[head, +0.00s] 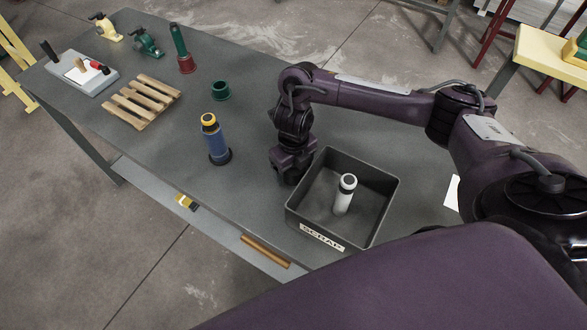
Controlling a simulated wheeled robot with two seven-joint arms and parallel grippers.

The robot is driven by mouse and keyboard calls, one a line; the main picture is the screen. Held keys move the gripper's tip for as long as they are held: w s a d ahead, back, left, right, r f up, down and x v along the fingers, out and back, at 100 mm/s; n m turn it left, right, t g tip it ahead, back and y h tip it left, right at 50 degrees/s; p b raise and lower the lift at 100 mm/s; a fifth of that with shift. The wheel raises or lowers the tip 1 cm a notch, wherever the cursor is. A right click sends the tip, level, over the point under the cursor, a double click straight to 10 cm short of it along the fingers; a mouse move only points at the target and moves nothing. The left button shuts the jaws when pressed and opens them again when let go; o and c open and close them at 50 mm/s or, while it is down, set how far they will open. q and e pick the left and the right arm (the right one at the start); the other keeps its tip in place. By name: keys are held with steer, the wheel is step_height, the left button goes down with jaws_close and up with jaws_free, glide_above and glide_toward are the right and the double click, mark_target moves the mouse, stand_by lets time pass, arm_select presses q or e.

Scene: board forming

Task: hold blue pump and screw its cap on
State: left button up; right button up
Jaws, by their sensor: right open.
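The blue pump (216,145) stands upright in a dark round base on the grey table. Its top end is yellow with a dark centre. I cannot tell whether this yellow part is the cap. My right gripper (288,176) points down just right of the pump, apart from it, at the back left corner of the scrap box. It is open and nothing shows in it, but its fingertips are partly hidden. My left gripper is not in view.
The grey scrap box (292,207) holds a white cylinder (345,195) with a black band. A green ring (220,90), a green-and-red cylinder (181,50), a wooden pallet (142,101) and a tray with tools (98,83) stand farther back. The table around the pump is clear.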

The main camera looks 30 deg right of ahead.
steer(key=c, duration=1.1)
steer(key=shift+o, duration=0.2)
steer(key=shift+r, duration=0.1)
step_height(320, 180, up, 9)
steer(key=p, duration=0.3)
steer(key=shift+w+r, duration=0.1)
steer(key=shift+r, duration=0.1)
step_height(320, 180, up, 10)
steer(key=p, duration=0.2)
steer(key=shift+r, duration=0.25)
